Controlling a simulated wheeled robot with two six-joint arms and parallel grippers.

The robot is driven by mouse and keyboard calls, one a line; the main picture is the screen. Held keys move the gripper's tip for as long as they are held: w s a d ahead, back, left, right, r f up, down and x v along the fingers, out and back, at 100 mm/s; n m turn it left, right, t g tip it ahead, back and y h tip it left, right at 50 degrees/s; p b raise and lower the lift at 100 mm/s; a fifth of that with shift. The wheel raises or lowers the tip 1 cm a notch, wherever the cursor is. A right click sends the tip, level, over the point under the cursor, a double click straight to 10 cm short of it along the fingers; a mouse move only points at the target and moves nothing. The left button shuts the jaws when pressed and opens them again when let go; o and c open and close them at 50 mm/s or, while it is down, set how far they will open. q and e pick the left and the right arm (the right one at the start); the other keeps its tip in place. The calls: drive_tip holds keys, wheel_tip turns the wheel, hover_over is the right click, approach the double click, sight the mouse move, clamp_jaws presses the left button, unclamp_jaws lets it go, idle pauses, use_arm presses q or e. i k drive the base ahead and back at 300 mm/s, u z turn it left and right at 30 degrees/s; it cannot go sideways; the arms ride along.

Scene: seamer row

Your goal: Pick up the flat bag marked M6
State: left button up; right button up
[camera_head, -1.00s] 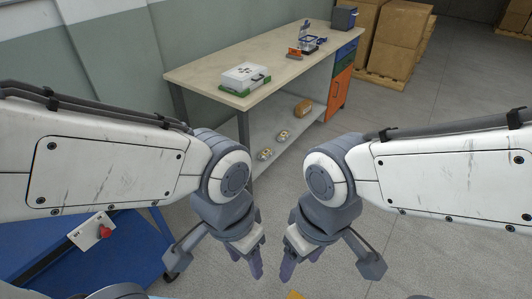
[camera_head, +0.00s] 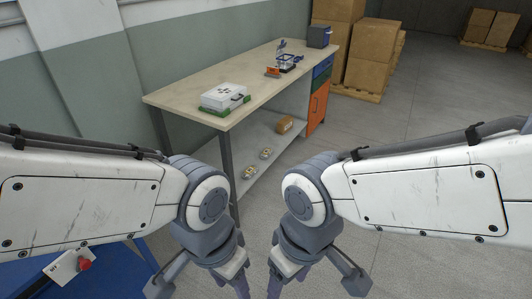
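I cannot make out a flat bag marked M6 in the head view. Several small items are on the workbench (camera_head: 185,92), but no M6 marking can be read. On its lower shelf (camera_head: 255,172) lie two small pale items (camera_head: 266,153) and a brown item (camera_head: 284,125). My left gripper (camera_head: 242,287) and my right gripper (camera_head: 274,287) hang low at the bottom edge, in front of the bench and apart from it. Their fingertips are partly cut off, and I see nothing held.
On the bench are a white case (camera_head: 222,96) with green under it, an orange item (camera_head: 272,72), a blue-framed item (camera_head: 289,63) and a dark blue box (camera_head: 319,37). Cartons on a pallet (camera_head: 360,93) stand behind. A blue surface (camera_head: 110,272) is lower left. The floor right is clear.

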sight(251, 171)
drive_tip(key=z, duration=0.4)
drive_tip(key=k, duration=0.5)
drive_tip(key=z, duration=0.95)
drive_tip(key=i, duration=2.5)
drive_tip(key=u, duration=0.35)
drive_tip(key=i, duration=1.35)
drive_tip(key=u, duration=1.5)
drive_tip(key=i, duration=0.9)
drive_tip(key=u, duration=1.2)
drive_tip(key=i, duration=0.35)
drive_tip(key=u, duration=0.2)
